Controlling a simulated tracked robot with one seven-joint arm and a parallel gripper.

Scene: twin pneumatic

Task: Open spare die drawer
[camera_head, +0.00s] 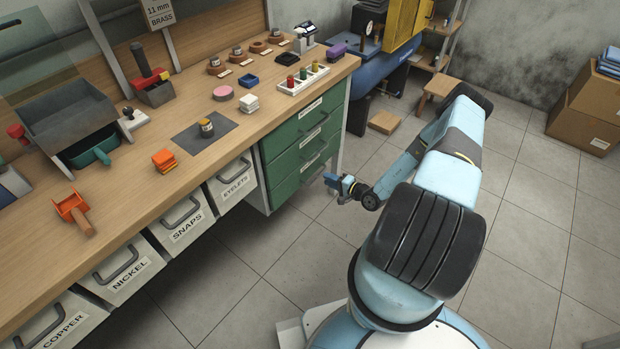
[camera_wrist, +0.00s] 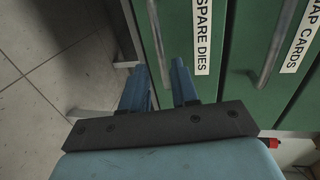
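The spare die drawer (camera_wrist: 208,90) is a green front labelled "SPARE DIES" in the wrist view. It looks like the lowest drawer (camera_head: 290,188) of the green unit in the head view and appears closed. Its grey bar handle (camera_wrist: 157,42) runs down the wrist picture toward the gap between my fingers. My gripper (camera_wrist: 159,85) is open and empty, with two blue fingers apart near the handle's lower end. Whether the fingers straddle the handle is hard to tell. In the head view my gripper (camera_head: 334,183) is in front of the unit's right side, near the lowest drawer.
The "SNAP CARDS" drawer (camera_wrist: 287,85) sits directly above the spare die drawer. The wooden workbench (camera_head: 255,118) overhangs the unit, with labelled bins such as EYELETS (camera_head: 231,185) to its left. A blue compressor (camera_head: 375,85) stands behind. The tiled floor (camera_head: 270,275) in front is clear.

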